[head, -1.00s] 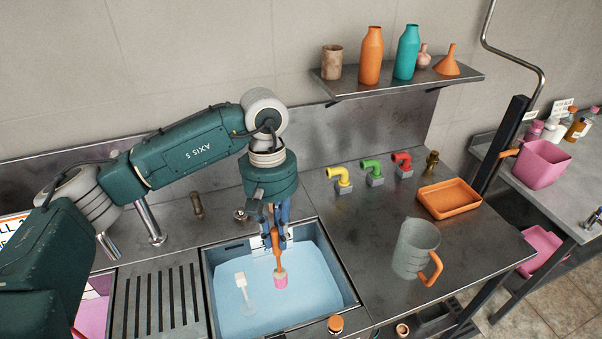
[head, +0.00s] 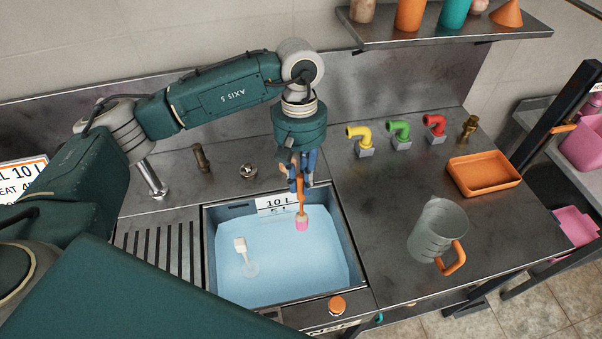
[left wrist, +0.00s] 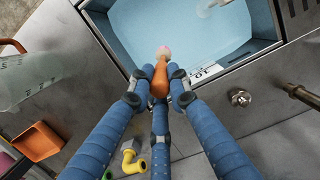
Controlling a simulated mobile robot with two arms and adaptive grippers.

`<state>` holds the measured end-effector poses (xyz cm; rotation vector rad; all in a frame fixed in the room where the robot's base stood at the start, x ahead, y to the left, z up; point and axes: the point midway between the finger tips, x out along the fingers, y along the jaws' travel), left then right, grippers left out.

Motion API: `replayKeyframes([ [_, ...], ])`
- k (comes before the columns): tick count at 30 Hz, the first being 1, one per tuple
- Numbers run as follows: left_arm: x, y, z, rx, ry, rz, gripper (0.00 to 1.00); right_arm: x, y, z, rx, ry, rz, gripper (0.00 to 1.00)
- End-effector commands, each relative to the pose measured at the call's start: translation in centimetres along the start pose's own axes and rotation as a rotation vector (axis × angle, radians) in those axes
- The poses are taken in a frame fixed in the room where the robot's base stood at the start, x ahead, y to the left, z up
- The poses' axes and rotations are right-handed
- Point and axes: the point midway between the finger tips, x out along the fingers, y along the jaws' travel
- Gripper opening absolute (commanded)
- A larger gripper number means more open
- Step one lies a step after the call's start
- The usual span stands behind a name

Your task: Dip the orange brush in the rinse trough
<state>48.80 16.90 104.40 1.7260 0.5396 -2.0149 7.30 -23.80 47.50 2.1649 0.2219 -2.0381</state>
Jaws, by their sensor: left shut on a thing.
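The orange brush (head: 302,200) has an orange handle and a pink head, which points down. My left gripper (head: 300,178) is shut on its handle, and the three blue fingers close around it in the left wrist view (left wrist: 155,88). The rinse trough (head: 345,232) is a grey basin of light blue water, with a 10 L label on its back wall. The brush head is over the water near that back wall. I cannot tell whether it touches the surface. My right gripper is not in view.
A white-headed object (head: 240,244) is in the water at the left. Yellow, green and red taps (head: 398,133), an orange tray (head: 483,173) and a grey jug (head: 432,228) stand on the right counter. A shelf (head: 460,28) with bottles hangs above.

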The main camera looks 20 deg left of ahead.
Motion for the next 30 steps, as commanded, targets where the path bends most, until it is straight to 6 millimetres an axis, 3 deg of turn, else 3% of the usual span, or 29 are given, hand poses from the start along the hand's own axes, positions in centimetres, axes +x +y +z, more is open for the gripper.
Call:
replayKeyframes([
  [3,1.7,0.0,-0.2,-0.001,-0.001,-0.002,0.00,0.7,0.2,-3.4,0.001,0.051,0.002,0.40],
  [6,2.9,0.0,-0.4,-0.001,-0.002,-0.001,0.00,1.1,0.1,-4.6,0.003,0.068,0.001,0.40],
  [10,4.4,0.0,-0.7,-0.001,-0.001,-0.001,0.00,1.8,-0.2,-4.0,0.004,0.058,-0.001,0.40],
  [18,7.7,0.1,-1.1,-0.001,-0.001,-0.002,0.00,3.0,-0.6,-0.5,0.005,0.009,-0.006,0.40],
  [26,10.7,0.1,-1.6,0.000,-0.001,-0.002,0.00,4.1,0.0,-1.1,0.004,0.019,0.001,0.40],
  [30,12.4,0.1,-1.9,0.000,0.001,-0.001,0.00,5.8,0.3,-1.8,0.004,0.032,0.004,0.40],
])
